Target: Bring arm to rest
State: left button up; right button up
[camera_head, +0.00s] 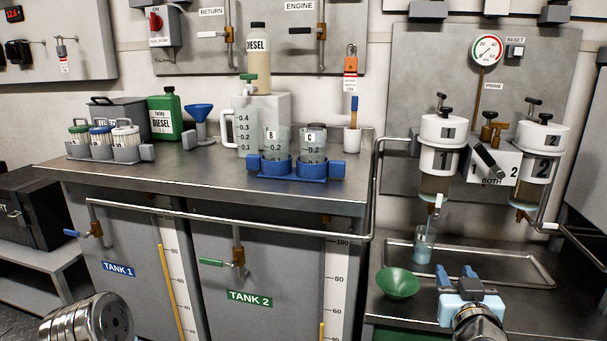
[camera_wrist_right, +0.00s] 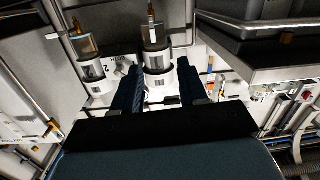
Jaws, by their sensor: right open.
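My right gripper (camera_head: 456,274) is at the lower right, in front of the metal drip tray (camera_head: 512,252) and beside the green funnel (camera_head: 398,283). Its two blue fingers stand apart with nothing between them, and it also shows open and empty in the right wrist view (camera_wrist_right: 160,76). A silver part of my left arm shows at the bottom left; the left gripper itself is out of view.
A clear cup (camera_head: 424,246) stands on the tray under filter 1 (camera_head: 440,158). Filter 2 (camera_head: 538,165) hangs at its right. A pipe rail (camera_head: 230,220) runs along the counter front.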

jog(key=a+f+g+y+p, duration=0.1)
jog(key=a+f+g+y, duration=0.2)
jog(key=f, duration=0.8)
jog(key=a+f+g+y+p, duration=0.2)
jog(key=a+f+g, duration=0.25)
jog(key=f, duration=0.75)
jog(key=s+a+f+g+y+p, duration=0.1)
jog(key=s+a+f+g, duration=0.3)
jog(key=s+f, duration=0.5)
jog(key=s+a+f+g+y+p, duration=0.1)
jog(key=s+a+f+g, duration=0.3)
jog(key=s+f, duration=0.5)
jog(key=shift+a+f+y, duration=0.4)
jog(key=shift+a+f, duration=0.05)
jog(key=shift+f, duration=0.15)
jog(key=shift+w+g, duration=0.1)
jog(key=shift+g, duration=0.15)
